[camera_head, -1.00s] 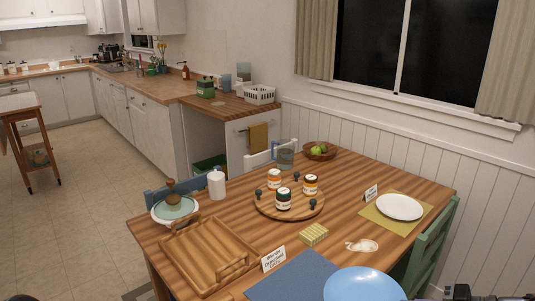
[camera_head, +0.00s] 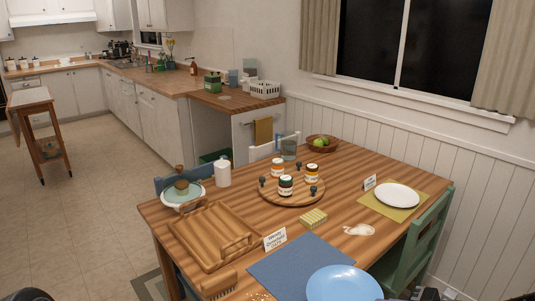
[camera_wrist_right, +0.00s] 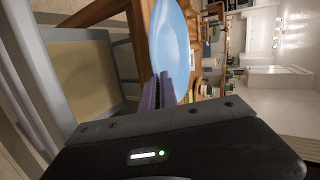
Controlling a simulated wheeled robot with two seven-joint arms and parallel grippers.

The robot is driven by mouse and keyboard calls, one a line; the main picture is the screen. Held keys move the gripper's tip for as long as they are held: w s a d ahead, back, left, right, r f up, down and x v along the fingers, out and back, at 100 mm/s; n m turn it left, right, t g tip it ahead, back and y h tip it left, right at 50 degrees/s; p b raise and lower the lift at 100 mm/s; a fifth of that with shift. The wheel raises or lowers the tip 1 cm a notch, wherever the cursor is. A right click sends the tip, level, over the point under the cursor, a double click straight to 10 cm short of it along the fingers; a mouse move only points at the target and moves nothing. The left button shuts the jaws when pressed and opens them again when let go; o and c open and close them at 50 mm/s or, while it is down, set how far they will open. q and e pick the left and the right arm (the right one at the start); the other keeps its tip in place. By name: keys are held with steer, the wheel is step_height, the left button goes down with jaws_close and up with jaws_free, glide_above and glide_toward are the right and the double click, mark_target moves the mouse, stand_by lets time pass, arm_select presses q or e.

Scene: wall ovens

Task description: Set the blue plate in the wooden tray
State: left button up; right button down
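The blue plate (camera_head: 343,285) is at the bottom of the head view, over the near part of the blue mat. It fills the upper middle of the right wrist view (camera_wrist_right: 170,40). The right gripper's fingers (camera_wrist_right: 166,90) are close together on the plate's rim, so it looks shut on the plate. Only dark parts of my right arm show at the bottom right of the head view. The wooden tray (camera_head: 246,264), with raised handles, lies empty on the table's left side. My left gripper is not in view.
A card (camera_head: 275,239) stands between tray and mat (camera_head: 297,259). A green chair (camera_head: 412,252) is at right.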

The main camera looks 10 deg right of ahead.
steer(key=shift+n+g+y, duration=0.4)
steer(key=shift+y, duration=0.1)
steer(key=a+f, duration=0.1)
steer(key=a, duration=0.2)
steer(key=w+a, duration=0.1)
steer(key=a, duration=0.2)
steer(key=w+a+f, duration=0.1)
steer(key=a, duration=0.1)
steer(key=shift+w+a+f+b, duration=0.1)
steer(key=shift+a+f+b, duration=0.25)
steer(key=shift+a+b, duration=0.05)
steer(key=a+n+g+y, duration=0.1)
steer(key=a, duration=0.8)
steer(key=shift+w+f+n+b, duration=0.15)
steer(key=shift+w+n+b, duration=0.1)
steer(key=shift+n+b, duration=0.15)
steer(key=shift+g, duration=0.3)
